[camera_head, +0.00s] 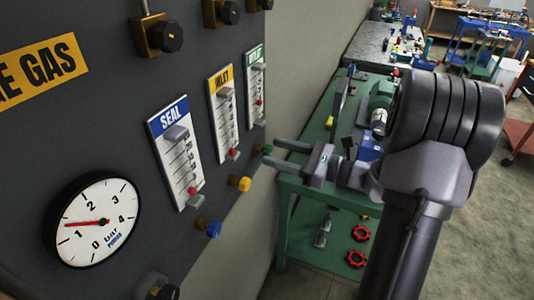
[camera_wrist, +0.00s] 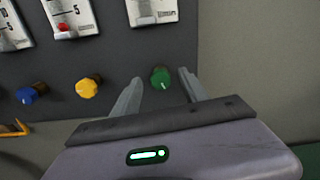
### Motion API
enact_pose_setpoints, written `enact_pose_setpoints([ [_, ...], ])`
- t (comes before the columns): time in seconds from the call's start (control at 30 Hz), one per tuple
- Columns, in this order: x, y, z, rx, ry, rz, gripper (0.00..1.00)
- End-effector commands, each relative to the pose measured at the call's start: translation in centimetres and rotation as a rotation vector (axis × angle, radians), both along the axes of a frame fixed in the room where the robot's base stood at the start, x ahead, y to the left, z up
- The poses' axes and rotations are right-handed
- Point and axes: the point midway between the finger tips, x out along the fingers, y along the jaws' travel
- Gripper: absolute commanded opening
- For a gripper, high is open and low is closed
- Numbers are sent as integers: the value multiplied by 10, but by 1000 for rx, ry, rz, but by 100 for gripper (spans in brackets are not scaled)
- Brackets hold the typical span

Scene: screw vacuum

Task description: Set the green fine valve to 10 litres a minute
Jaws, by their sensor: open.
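The green fine valve knob (camera_wrist: 161,78) is on the dark panel below a flow gauge, seen between the two open fingers of my gripper (camera_wrist: 160,90) in the wrist view. The fingers flank it without visibly closing on it. In the head view the green knob (camera_head: 267,150) shows just beyond the fingertips of my gripper (camera_head: 277,151). The green-headed flow gauge (camera_head: 256,88) above it has a red float (camera_head: 259,102) around the middle to lower part of its scale. The exact reading is too small to tell.
A yellow knob (camera_head: 240,183) and a blue knob (camera_head: 209,228) sit left of the green one, under the INLET gauge (camera_head: 223,112) and SEAL gauge (camera_head: 175,150). A round bar dial (camera_head: 92,220) is at lower left. A green bench (camera_head: 315,187) stands behind my gripper.

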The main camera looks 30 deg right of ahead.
Motion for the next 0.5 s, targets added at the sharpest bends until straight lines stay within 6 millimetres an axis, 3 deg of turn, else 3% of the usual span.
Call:
enact_pose_setpoints([
  [0.2,22,18,0,-1,0,2,52],
  [0.5,25,19,0,-1,0,1,52],
])
